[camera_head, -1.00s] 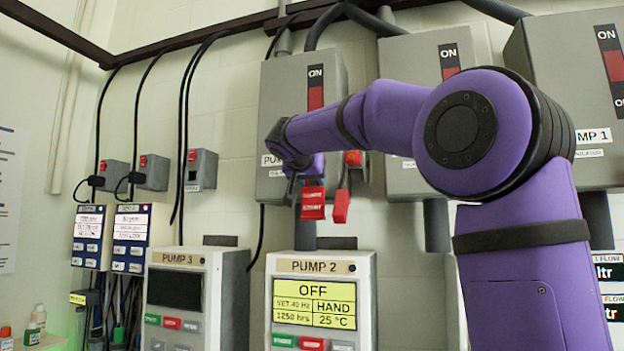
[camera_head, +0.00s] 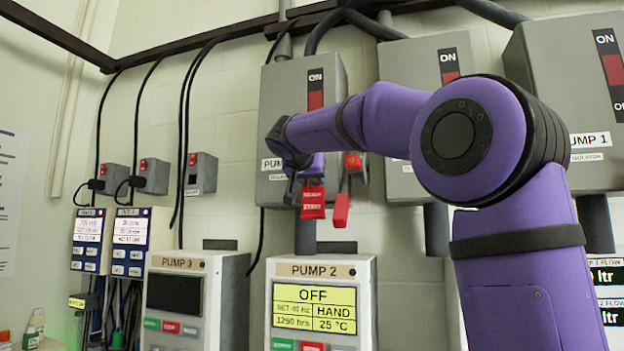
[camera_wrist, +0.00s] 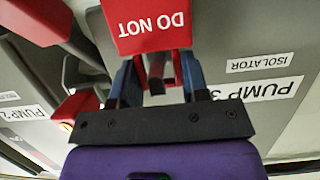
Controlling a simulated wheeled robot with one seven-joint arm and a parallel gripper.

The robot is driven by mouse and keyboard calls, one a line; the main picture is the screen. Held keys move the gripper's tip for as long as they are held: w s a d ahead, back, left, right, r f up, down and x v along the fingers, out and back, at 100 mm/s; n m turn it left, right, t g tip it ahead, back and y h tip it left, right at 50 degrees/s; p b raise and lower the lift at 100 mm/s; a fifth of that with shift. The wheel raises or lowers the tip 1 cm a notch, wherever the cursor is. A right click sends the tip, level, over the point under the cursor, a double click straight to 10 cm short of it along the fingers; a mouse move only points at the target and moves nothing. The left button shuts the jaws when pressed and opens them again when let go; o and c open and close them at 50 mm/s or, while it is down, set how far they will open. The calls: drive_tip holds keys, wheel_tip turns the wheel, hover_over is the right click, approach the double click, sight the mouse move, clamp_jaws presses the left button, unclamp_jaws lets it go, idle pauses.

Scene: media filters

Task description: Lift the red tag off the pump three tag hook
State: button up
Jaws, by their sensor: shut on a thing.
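The red tag (camera_head: 313,203) hangs at my gripper (camera_head: 312,182), low in front of the pump three isolator box (camera_head: 278,110). In the wrist view the red tag (camera_wrist: 152,28) shows large, with "DO NOT" upside down. My gripper (camera_wrist: 154,82) is shut on the upper part of this tag, its blue-grey fingers on either side. The "PUMP 3" label (camera_wrist: 272,90) is on the box behind the fingers. The tag hook is hidden or cannot be made out, so I cannot tell whether the tag is still on it.
A second red tag (camera_head: 341,210) hangs close right of mine, below a red part (camera_head: 353,161). The pump 2 panel (camera_head: 320,268) and pump 3 panel (camera_head: 178,263) stand below. More isolator boxes (camera_head: 409,80) are to the right. My arm crosses in front of them.

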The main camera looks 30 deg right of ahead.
drive_tip(key=shift+s+a, duration=0.1)
drive_tip(key=v, duration=0.4)
drive_tip(key=shift+s+a+f, duration=0.1)
drive_tip(key=shift+f, duration=0.05)
idle(0.8)
drive_tip(key=s+a, duration=0.1)
drive_tip(key=a, duration=0.1)
drive_tip(key=s+a, duration=0.2)
drive_tip(key=shift+s+a, duration=0.3)
drive_tip(key=shift+a, duration=0.05)
idle(0.6)
drive_tip(key=shift+d, duration=0.1)
drive_tip(key=w+d, duration=0.4)
drive_tip(key=d, duration=0.1)
idle(0.5)
